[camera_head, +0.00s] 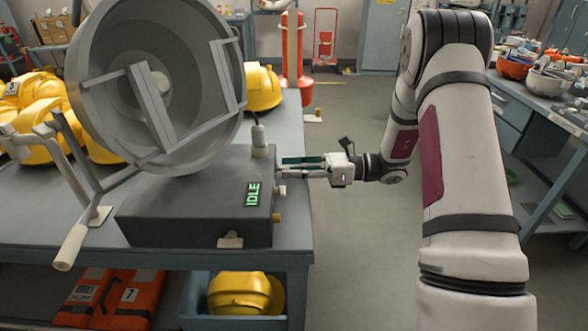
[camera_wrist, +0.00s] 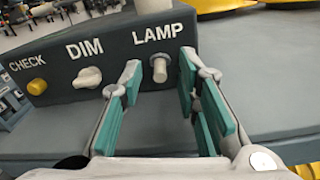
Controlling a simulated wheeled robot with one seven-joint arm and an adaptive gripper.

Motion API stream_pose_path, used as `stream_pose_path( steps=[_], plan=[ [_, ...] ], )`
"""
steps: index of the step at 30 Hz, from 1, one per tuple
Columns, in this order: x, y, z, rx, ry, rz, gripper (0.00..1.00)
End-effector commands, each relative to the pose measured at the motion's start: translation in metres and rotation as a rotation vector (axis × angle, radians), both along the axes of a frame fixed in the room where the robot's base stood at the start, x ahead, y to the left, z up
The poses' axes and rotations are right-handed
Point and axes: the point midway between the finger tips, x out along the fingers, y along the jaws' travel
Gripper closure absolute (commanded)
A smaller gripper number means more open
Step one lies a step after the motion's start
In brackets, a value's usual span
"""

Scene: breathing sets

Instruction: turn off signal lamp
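The signal lamp (camera_head: 105,65) is a big grey drum on a dark grey box (camera_head: 180,215) on the workbench. A green display on the box reads IDLE (camera_head: 252,194). In the wrist view, the box's side panel carries a pale LAMP switch (camera_wrist: 159,71), a white DIM knob (camera_wrist: 88,77) and a yellow CHECK button (camera_wrist: 37,86). My gripper (camera_wrist: 160,75) is open, with green-padded fingers on either side of the LAMP switch. I cannot tell whether either finger touches it. In the head view, my gripper (camera_head: 300,167) is at the box's right side.
A crank handle (camera_head: 72,245) sticks out at the box's left front. Yellow helmets (camera_head: 262,88) lie behind the lamp, and another helmet (camera_head: 245,293) sits in a bin below. Orange vests (camera_head: 110,298) lie on the lower shelf. The floor (camera_head: 350,245) right of the bench is clear.

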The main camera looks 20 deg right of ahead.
Motion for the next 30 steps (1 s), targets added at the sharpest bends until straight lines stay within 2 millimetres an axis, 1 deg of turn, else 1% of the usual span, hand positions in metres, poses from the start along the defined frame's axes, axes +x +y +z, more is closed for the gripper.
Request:
stream_pose_path(
  steps=[1,2,3,5,17,23,30],
  plan=[
    [0.0,0.0,0.0,0.0,0.0,0.0,0.72],
    [0.0,0.0,0.0,0.0,0.0,0.0,0.79],
    [0.0,0.0,0.0,0.0,0.0,0.0,0.88],
    [0.0,0.0,0.0,0.0,0.0,0.0,1.0],
    [0.0,-0.001,0.003,-0.033,0.01,-0.001,1.0],
    [-0.001,0.0,0.01,-0.134,0.039,-0.001,1.0],
    [0.0,0.0,0.017,-0.294,0.09,-0.002,1.0]
  ],
)
